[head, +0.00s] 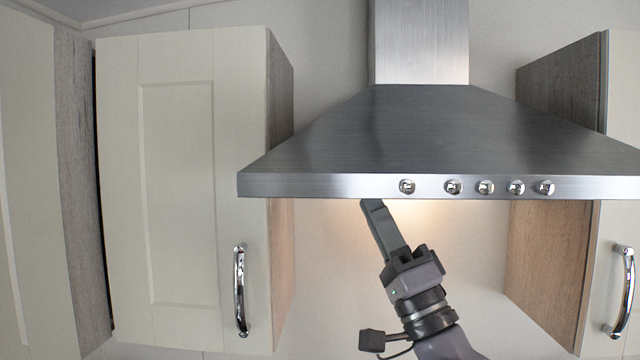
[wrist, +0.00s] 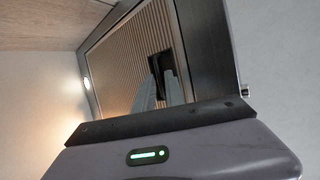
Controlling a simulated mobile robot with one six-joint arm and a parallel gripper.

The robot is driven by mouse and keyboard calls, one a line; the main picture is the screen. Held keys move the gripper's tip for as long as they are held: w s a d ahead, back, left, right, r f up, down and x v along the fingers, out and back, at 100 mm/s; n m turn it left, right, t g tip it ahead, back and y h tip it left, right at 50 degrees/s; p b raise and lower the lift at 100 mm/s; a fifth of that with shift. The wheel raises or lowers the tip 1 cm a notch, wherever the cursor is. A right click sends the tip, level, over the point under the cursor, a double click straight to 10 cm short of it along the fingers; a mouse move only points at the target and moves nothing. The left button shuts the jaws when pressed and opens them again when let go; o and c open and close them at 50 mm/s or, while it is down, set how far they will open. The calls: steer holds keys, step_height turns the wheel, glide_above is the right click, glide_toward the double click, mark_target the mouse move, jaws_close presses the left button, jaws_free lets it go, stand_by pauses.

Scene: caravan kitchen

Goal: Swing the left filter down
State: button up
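The range hood (head: 440,135) is steel; its underside and filters are hidden in the head view. In the wrist view, a slatted, tan-lit filter (wrist: 122,55) sits in the dark hood frame (wrist: 208,45). A black latch or handle (wrist: 164,66) is on the filter. My gripper (head: 372,203) reaches up from below to the hood's lower front edge, left of the knobs. Its grey fingers (wrist: 158,78) overlap the black part in the wrist view. Whether they touch or grip it is unclear. The finger gap cannot be made out.
Several round knobs (head: 485,187) line the hood's front edge. A lit lamp (wrist: 86,83) is beside the filter. A cream cabinet (head: 175,180) with a chrome handle (head: 240,290) stands left, another cabinet (head: 622,225) right. The space below the hood around my arm is clear.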

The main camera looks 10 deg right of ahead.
steer(key=shift+w+a+r, duration=0.2)
steer(key=shift+w+r, duration=0.2)
jaws_close()
stand_by(1.3)
